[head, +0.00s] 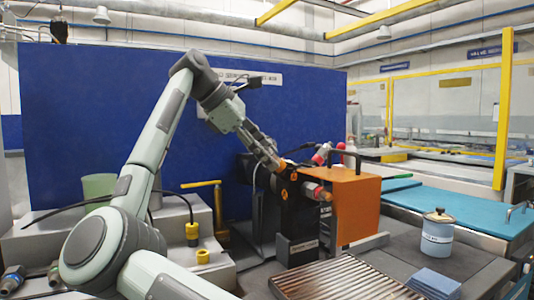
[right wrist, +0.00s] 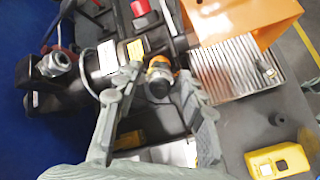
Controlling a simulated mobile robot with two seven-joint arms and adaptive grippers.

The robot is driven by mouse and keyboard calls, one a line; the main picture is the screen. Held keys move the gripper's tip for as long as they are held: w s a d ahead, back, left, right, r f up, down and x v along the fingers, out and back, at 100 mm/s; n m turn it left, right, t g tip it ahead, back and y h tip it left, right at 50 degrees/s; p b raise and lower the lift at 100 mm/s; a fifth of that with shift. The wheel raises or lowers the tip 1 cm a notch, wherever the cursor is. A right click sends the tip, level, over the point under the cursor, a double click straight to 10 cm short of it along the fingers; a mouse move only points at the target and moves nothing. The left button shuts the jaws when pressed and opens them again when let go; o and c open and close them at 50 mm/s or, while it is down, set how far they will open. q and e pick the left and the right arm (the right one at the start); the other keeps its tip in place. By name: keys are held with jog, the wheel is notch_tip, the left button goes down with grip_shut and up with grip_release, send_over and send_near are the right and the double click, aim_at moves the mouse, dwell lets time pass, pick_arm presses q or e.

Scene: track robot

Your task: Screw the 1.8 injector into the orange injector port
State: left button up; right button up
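My right gripper (head: 274,160) points down at the dark machine with the orange housing. In the right wrist view its two fingers (right wrist: 157,84) stand apart. An orange fitting with a dark body (right wrist: 158,71) lies between the fingertips, with a gap seeming to show on each side. In the head view orange shows right at the fingertips (head: 283,167). I cannot tell whether this is the orange port or an injector near it. No 1.8 marking can be read. A red-and-orange fitting (head: 317,191) sticks out lower on the machine. My left gripper is not in view.
The orange housing (head: 355,205) stands right of the gripper, with a ribbed metal plate (head: 345,279) in front. A yellow-and-black connector (head: 192,233) stands on the left bench. A lidded pot (head: 438,234) and blue cloth (head: 437,279) are at right. A blue panel (head: 110,120) stands behind.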

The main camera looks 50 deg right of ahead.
jog(key=n, duration=0.3)
jog(key=shift+n, duration=0.4)
jog(key=shift+n, duration=0.3)
jog(key=n, duration=1.1)
jog(key=shift+n, duration=0.3)
